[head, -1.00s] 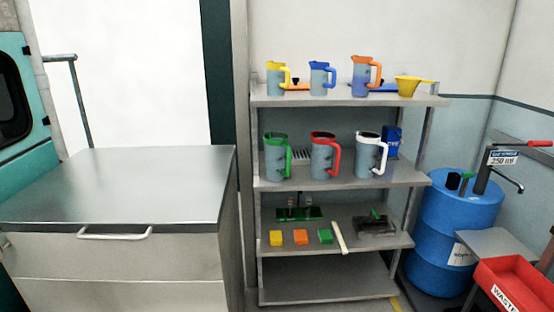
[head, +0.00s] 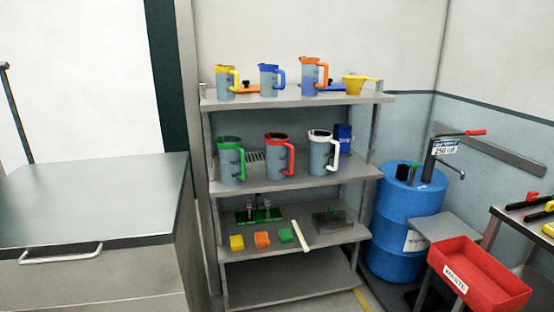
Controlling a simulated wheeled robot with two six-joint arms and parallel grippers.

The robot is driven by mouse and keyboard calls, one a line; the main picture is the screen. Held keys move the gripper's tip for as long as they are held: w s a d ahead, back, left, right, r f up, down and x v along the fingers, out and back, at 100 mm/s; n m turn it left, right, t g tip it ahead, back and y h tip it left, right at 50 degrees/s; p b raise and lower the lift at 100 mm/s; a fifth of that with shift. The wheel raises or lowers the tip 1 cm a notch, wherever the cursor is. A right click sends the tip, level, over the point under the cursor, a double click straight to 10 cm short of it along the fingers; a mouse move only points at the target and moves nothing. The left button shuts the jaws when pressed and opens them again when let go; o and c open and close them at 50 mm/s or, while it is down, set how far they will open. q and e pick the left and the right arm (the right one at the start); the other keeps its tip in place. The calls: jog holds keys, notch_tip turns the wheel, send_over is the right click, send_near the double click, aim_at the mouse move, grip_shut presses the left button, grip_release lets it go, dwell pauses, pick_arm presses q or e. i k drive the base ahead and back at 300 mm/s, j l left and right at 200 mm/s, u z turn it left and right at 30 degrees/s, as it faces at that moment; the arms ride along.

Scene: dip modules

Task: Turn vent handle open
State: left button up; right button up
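A blue drum (head: 394,237) stands in the corner right of the shelves. A pump with a red-tipped handle (head: 475,133) and a sign reading 250 ml rises from its top. Neither of my grippers shows in the head view.
A grey shelf unit (head: 290,184) holds several coloured jugs, a yellow funnel (head: 355,85) and small coloured blocks. A red waste bin (head: 480,280) stands in front of the drum at right. A table with tools (head: 510,219) is at the right edge. A metal cabinet (head: 100,200) is at left.

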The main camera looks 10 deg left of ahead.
aim_at(414, 167)
jog(key=i+j+z, duration=0.2)
jog(key=i+z, duration=0.15)
jog(key=i+j+z, duration=0.3)
jog(key=i+l+z, duration=0.1)
jog(key=i+z, duration=0.25)
jog(key=i, duration=0.6)
